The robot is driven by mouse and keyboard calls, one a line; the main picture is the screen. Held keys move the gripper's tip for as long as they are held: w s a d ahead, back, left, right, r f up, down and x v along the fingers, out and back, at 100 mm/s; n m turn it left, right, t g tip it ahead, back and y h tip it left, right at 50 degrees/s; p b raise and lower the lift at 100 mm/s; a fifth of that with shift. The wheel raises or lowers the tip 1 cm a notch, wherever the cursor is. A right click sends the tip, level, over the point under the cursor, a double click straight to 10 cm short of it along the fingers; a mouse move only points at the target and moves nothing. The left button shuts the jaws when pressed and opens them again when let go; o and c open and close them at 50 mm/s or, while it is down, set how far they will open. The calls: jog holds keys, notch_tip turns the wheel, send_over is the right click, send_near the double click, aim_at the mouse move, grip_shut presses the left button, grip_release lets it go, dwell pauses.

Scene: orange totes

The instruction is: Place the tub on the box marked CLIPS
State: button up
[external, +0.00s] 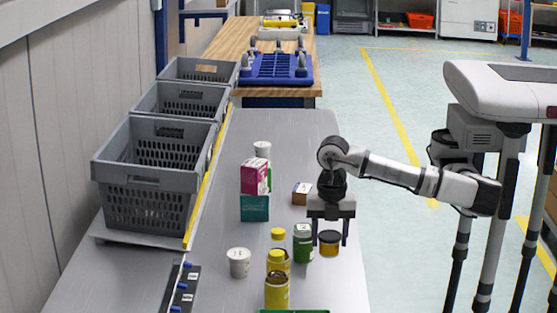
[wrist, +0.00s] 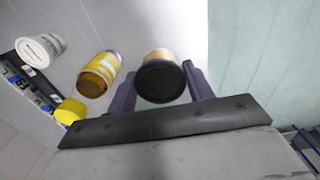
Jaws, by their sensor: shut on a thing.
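A short amber tub with a black lid (external: 329,244) is between the fingers of my gripper (external: 330,236), near the table's right edge. In the wrist view the tub (wrist: 160,80) sits between the two fingers, its round black lid facing the camera. My gripper is shut on it. I cannot tell whether its base touches the table. A small brown box with a white and dark label (external: 300,194) stands farther back, left of my gripper. A pink and green box (external: 255,176) stands above a teal box (external: 254,208). I cannot read CLIPS on any box.
A green jar (external: 303,244) stands close left of the tub. Yellow jars (external: 277,292) and a white cup (external: 239,263) stand nearer the camera. A white container (external: 262,150) stands behind the boxes. Grey crates (external: 150,180) line the left side. The table's far end is clear.

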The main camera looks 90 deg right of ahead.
aim_at(330, 234)
notch_tip(330, 234, up, 10)
jog(key=p, duration=0.5)
jog(key=shift+f, duration=0.1)
